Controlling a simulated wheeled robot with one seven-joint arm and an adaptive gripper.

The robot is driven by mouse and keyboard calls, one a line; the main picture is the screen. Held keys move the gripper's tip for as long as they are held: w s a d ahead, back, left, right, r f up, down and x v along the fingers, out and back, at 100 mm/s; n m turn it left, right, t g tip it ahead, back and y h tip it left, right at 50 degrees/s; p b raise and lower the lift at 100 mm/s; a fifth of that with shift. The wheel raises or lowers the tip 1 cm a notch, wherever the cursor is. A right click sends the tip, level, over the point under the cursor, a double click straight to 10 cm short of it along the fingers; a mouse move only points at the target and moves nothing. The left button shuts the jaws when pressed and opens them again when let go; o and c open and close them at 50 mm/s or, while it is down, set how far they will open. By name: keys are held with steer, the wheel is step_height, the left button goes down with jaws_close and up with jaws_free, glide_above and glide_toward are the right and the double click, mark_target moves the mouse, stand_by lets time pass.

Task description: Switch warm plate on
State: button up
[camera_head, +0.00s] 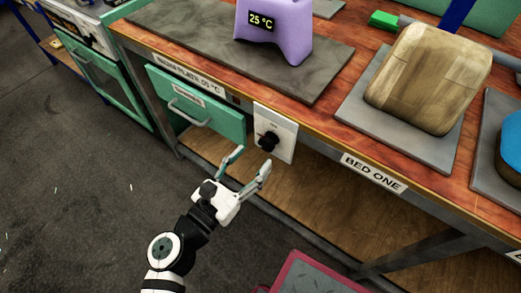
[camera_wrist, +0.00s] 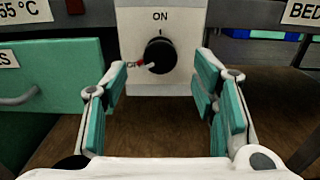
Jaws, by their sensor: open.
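The warm plate's label (camera_head: 188,74) reads 55 °C on the bench edge, below a dark grey slab (camera_head: 195,45). A white switch panel (camera_head: 284,125) with a black round knob (camera_head: 268,141) hangs under that edge. In the wrist view the knob (camera_wrist: 159,56) sits below the word ON and a short tick. Its light pointer is turned to the left, away from the tick, by small red marking that I cannot read fully. My gripper (camera_head: 252,163) is open and empty in front of the panel. In the wrist view its teal-padded fingers (camera_wrist: 162,78) stand either side of the knob, apart from it.
A purple block (camera_head: 285,30) showing 25 °C stands on the slab. A green drawer (camera_head: 195,105) with a handle is left of the panel. A wooden block (camera_head: 428,78) sits on a grey plate behind the BED ONE label (camera_head: 374,173). A red-edged platform (camera_head: 305,275) lies below.

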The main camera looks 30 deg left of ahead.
mark_target(264, 146)
steer(key=shift+w+d+b, duration=0.15)
steer(key=shift+w+b, duration=0.15)
steer(key=shift+w, duration=1.9)
steer(key=c, duration=1.1)
